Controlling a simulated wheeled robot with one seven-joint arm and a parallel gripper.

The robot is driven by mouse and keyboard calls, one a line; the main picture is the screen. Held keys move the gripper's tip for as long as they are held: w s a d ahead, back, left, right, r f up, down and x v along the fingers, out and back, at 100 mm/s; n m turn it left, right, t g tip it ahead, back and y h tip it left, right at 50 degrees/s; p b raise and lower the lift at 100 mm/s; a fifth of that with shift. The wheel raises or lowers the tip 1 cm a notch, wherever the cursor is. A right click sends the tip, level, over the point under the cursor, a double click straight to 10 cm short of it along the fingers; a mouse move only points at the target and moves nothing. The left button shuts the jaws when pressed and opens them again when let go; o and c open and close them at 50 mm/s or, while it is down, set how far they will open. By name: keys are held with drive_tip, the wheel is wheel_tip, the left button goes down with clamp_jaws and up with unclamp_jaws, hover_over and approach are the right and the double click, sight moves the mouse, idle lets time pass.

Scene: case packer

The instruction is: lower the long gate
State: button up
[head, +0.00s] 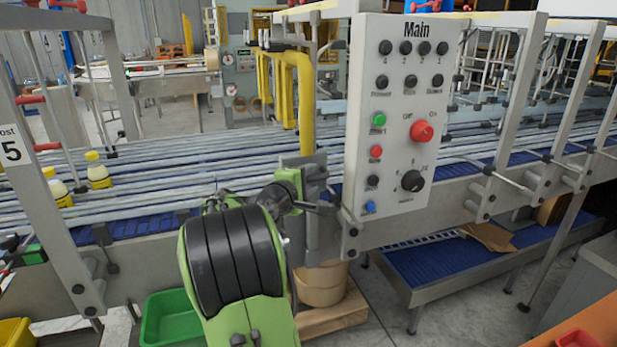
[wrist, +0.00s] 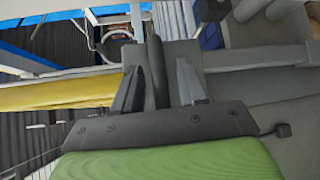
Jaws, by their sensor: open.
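A yellow upright bar (head: 306,105), bent over at its top, stands at the conveyor's near edge, left of the control panel; I take it to be the raised long gate. Its foot meets a grey bracket (head: 304,162). In the wrist view a yellow bar (wrist: 65,95) runs sideways into a grey plate (wrist: 178,50). My gripper (head: 322,207) is at the bracket, below the yellow bar. In the wrist view my gripper (wrist: 157,68) is open, with a dark rod (wrist: 154,72) between its fingers, closer to the left one. I cannot tell whether they touch.
The white Main control panel (head: 392,115), with buttons and a red knob, stands just right of my gripper. Yellow-capped bottles (head: 97,172) sit on the conveyor at left. A green bin (head: 170,318) and a round tan container (head: 320,284) stand below. Grey frame posts rise at both sides.

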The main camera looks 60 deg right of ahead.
drive_tip(key=shift+d, duration=0.2)
drive_tip(key=shift+a, duration=0.1)
clamp_jaws()
drive_tip(key=shift+f, duration=0.1)
wheel_tip(320, 180, down, 20)
drive_tip(key=b, duration=1.4)
drive_tip(key=shift+r+b, duration=0.25)
drive_tip(key=shift+b, duration=0.05)
drive_tip(key=shift+a+f, duration=0.1)
unclamp_jaws()
